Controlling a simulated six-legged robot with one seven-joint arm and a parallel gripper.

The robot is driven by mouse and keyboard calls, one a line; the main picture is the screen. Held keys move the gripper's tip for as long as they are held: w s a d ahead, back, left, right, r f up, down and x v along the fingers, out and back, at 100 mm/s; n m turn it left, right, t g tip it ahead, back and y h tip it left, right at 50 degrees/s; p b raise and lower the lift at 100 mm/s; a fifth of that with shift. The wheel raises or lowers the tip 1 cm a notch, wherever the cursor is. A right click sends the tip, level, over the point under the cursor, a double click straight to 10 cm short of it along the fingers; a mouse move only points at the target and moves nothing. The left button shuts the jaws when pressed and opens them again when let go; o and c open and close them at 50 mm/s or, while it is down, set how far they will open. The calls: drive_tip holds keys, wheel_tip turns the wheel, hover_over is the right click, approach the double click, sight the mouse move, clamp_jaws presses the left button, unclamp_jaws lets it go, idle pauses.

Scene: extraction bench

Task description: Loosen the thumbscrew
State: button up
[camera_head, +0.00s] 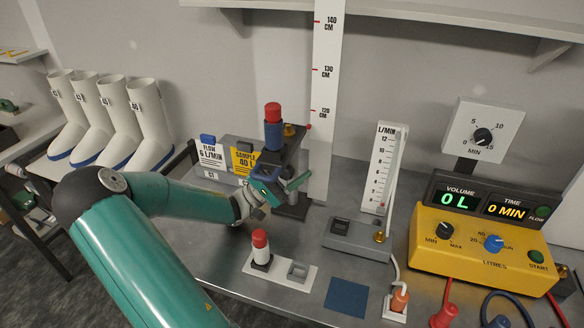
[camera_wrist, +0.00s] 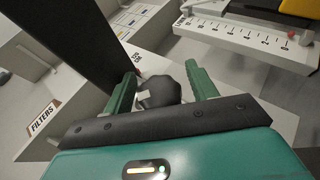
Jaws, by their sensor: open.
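A dark stand (camera_head: 292,160) rises from the bench behind my gripper, with a red-capped blue holder (camera_head: 273,135) at its top. My gripper hides part of the stand in the head view.
A white plate (camera_head: 268,284) with a red-capped white cartridge (camera_head: 260,247) is in front. A grey flow-meter base (camera_head: 345,240) stands to the right, then a yellow control box (camera_head: 470,240). A height scale (camera_head: 325,80) rises behind the stand. Signs (camera_head: 243,160) stand to its left.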

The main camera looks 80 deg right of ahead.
drive_tip(key=shift+w+f, duration=0.15)
drive_tip(key=w+a, duration=0.5)
drive_tip(key=w, duration=0.6)
drive_tip(key=shift+w+f, duration=0.2)
drive_tip(key=shift+w, duration=0.1)
